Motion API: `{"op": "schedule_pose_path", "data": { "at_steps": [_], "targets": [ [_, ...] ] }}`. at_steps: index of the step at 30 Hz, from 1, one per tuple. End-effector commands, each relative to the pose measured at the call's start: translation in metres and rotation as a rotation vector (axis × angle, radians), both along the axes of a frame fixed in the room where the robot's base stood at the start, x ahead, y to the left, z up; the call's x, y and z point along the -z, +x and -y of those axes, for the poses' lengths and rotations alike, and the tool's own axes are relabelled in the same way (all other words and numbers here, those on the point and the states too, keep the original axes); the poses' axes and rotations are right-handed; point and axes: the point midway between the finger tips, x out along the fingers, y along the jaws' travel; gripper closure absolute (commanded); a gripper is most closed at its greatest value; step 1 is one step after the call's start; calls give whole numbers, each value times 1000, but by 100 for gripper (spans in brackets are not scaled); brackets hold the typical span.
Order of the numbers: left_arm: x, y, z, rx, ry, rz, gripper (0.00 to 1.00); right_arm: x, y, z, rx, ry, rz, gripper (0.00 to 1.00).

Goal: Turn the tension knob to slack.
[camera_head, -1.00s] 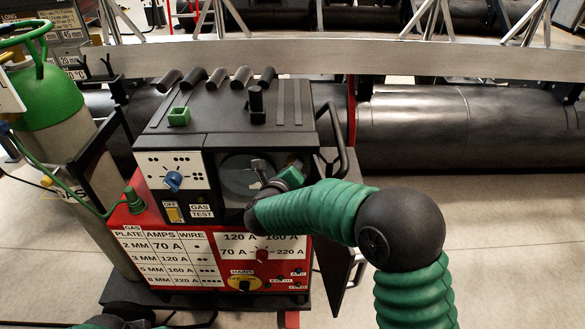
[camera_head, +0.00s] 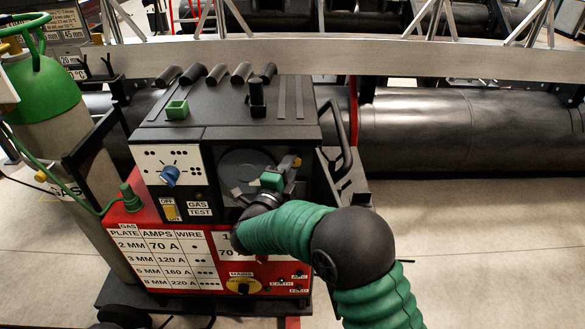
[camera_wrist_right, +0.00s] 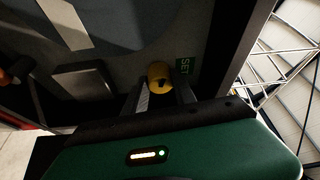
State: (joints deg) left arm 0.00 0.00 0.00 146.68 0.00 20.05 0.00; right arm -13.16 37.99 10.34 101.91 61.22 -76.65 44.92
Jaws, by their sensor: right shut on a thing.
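The tension knob (camera_head: 291,162) is a small yellow knob inside the open bay on the front of the black and red welding machine (camera_head: 225,120). My right gripper (camera_head: 286,167) reaches into the bay from the lower right. Its two fingers (camera_wrist_right: 163,90) stand on either side of the yellow knob and are shut on it. The knob's scale and any slack mark cannot be made out. My left gripper is not in view.
A grey disc (camera_head: 245,165) fills the bay beside my gripper. A blue knob (camera_head: 170,176) and a yellow switch (camera_head: 170,212) are on the panel to the left. A green-topped gas cylinder (camera_head: 45,90) stands at far left. The floor at right is clear.

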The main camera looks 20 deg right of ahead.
Motion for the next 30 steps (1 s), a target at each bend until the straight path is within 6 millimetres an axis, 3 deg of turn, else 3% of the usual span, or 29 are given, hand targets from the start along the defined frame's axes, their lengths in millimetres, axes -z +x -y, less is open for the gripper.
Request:
{"op": "schedule_pose_path", "data": {
  "at_steps": [1, 15, 30],
  "targets": [
    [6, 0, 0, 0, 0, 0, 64, 9, 0, -3, -8, -34, -22, 100],
    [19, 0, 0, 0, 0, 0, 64, 11, -1, -2, -9, -302, -102, 100],
    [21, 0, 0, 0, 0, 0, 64, 12, -1, -2, -10, -348, -120, 100]
  ]
}}
